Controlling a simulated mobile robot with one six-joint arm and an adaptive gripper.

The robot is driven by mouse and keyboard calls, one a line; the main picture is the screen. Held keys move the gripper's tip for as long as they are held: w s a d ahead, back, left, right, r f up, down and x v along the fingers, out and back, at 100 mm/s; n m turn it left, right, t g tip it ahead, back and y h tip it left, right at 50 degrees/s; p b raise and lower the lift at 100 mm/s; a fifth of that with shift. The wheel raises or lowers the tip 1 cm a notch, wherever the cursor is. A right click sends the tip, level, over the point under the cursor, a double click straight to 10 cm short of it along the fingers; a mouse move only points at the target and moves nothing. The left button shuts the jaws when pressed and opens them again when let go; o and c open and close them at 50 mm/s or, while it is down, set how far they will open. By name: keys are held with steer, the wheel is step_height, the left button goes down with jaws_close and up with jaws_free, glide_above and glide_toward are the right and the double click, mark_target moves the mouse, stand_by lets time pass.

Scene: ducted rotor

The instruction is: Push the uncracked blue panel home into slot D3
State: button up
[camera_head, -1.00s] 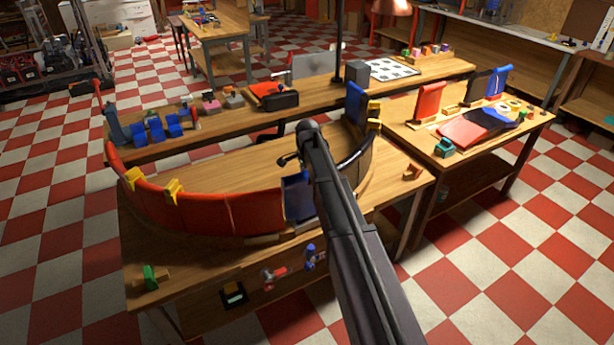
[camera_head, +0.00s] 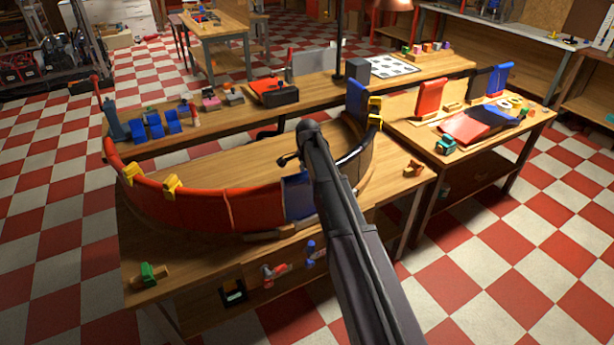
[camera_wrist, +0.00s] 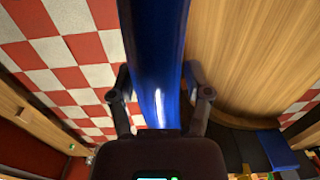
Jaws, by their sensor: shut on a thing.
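A blue panel (camera_head: 297,197) stands in the front of the curved ring, beside the red panels (camera_head: 255,207). Its right part is hidden behind my arm, and I see no crack on the part that shows. In the wrist view, my gripper (camera_wrist: 156,68) has a finger on each side of the blue panel (camera_wrist: 158,40) and is shut on it. In the head view my gripper is hidden behind my arm. The slot under the panel and its label cannot be made out.
Yellow clamps (camera_head: 172,184) sit on the ring's left rim. Another blue panel (camera_head: 356,97) stands at the ring's far right. Several small blue pieces (camera_head: 154,126) stand on the back bench. A right table (camera_head: 535,116) holds a red panel (camera_head: 429,98). The ring's wooden middle is clear.

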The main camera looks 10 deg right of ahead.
steer(key=shift+f+b, duration=0.7)
steer(key=shift+f, duration=0.05)
steer(key=o, duration=1.1)
steer(key=shift+o, duration=0.2)
steer(key=shift+r, duration=0.25)
